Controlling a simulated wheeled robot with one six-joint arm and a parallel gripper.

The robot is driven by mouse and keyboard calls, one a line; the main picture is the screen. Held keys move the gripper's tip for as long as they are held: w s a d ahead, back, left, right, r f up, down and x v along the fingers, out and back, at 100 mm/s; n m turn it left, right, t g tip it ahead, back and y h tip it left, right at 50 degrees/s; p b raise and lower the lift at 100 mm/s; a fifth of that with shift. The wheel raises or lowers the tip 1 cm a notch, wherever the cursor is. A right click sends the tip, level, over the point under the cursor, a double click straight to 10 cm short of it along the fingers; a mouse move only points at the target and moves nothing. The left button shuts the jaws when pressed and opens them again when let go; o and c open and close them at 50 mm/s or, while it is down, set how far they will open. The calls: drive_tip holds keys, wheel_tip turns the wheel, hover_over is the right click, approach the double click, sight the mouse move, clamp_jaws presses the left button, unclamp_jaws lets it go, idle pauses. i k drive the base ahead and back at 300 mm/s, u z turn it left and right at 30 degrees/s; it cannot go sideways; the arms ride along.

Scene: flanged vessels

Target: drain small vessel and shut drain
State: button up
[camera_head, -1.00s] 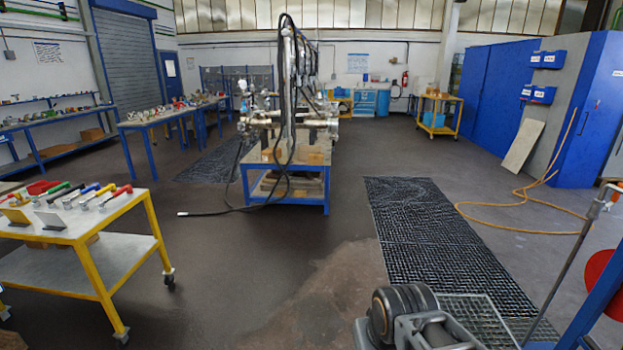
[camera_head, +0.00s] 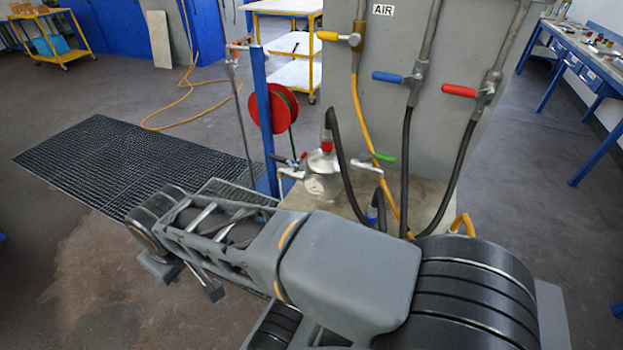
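My arm crosses the foreground. I cannot make out my gripper's fingers.
A grey panel (camera_head: 409,55) marked AIR carries yellow (camera_head: 327,36), blue (camera_head: 387,77) and red (camera_head: 459,90) valve handles with hanging hoses. A blue post (camera_head: 263,120) and red hose reel (camera_head: 272,108) stand left of the vessel. Dark floor grating (camera_head: 100,160) lies left.

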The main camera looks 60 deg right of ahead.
sight(279, 158)
drive_tip(key=z, duration=1.2)
